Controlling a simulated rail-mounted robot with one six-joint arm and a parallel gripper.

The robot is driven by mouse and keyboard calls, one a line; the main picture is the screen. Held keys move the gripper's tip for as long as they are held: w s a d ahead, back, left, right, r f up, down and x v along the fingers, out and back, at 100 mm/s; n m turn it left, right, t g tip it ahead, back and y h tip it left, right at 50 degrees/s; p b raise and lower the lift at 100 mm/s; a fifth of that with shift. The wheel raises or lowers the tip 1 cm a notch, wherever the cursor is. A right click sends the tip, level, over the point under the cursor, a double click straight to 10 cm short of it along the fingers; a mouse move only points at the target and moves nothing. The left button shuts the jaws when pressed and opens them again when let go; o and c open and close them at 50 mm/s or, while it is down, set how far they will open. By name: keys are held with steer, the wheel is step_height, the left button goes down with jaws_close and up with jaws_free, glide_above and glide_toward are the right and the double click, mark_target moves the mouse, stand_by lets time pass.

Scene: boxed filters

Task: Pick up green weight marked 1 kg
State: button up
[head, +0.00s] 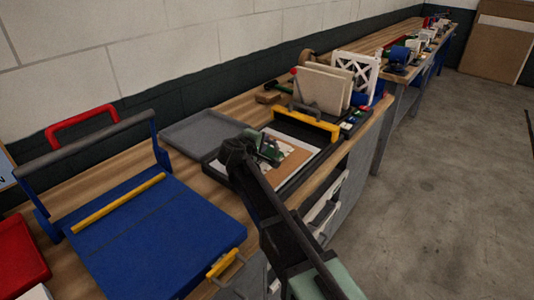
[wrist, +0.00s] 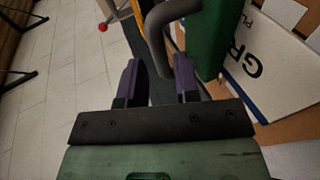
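The green weight (wrist: 210,38) shows at the top of the wrist view, with a curved grey handle (wrist: 160,22) on its left side. No 1 kg mark is readable on it. In the head view a small green shape (head: 268,148), likely this weight, lies just beyond my gripper (head: 240,152). In the wrist view my gripper (wrist: 158,82) has two purple fingers standing apart with a gap between them. The handle's lower end is close to the right finger; I cannot tell whether they touch.
A white card with dark lettering (wrist: 275,65) lies right of the weight. A blue board with a grey bar (head: 150,235) fills the front left bench. A yellow handle (head: 305,123) and upright pale panels (head: 323,88) stand beyond my gripper. The floor (head: 450,170) is clear at right.

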steer(key=b+x, duration=0.2)
steer(key=x, duration=0.3)
steer(key=shift+w+d+f, duration=0.1)
steer(key=shift+d+f, duration=0.05)
jaws_close()
stand_by(1.1)
